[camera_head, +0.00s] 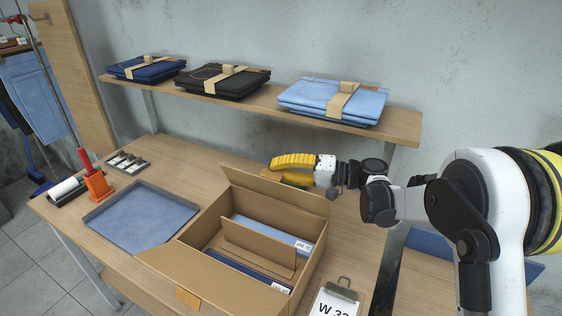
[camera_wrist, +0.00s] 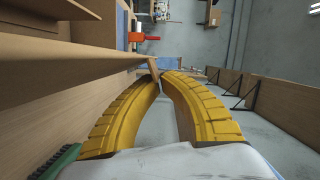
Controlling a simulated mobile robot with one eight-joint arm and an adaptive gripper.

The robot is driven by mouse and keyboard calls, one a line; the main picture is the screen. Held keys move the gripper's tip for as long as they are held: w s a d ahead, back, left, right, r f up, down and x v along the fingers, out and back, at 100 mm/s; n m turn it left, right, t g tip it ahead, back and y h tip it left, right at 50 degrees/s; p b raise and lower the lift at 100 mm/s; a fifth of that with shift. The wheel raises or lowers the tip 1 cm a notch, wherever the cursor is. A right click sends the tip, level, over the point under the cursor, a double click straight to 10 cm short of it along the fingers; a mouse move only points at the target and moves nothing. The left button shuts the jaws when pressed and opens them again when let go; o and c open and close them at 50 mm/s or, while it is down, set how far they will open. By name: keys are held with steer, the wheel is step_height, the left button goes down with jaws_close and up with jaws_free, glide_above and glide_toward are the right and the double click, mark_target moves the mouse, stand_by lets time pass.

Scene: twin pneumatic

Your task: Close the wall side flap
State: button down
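An open cardboard box (camera_head: 200,275) stands on the wooden table. Its wall side flap (camera_head: 275,192) stands up along the far edge, tilted back toward the wall. My gripper (camera_head: 276,166), with yellow ribbed fingers, is on the wall side of this flap, just above its upper edge. In the wrist view the curved fingers (camera_wrist: 160,77) come together at their tips with nothing visible held between them. I cannot tell whether they touch the flap. Inside the box, a cardboard piece (camera_head: 257,243) stands between blue folded items with white labels (camera_head: 303,246).
A wooden shelf (camera_head: 400,122) with folded, banded garments (camera_head: 333,98) runs along the wall above the gripper. A blue-lined tray (camera_head: 140,215) lies left of the box. A clipboard (camera_head: 333,302) lies at its right.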

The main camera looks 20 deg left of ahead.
steer(key=s+a+f+n+t+h+b, duration=0.1)
steer(key=s+f+n+t+h+b, duration=0.1)
steer(key=s+f+n, duration=0.4)
steer(key=shift+s+a+f+n+t+b, duration=0.25)
steer(key=shift+s+n+b, duration=0.5)
steer(key=shift+s+n, duration=1.15)
steer(key=shift+s+f+m, duration=0.15)
steer(key=shift+s+m, duration=0.1)
steer(key=shift+m, duration=0.05)
steer(key=shift+d, duration=0.1)
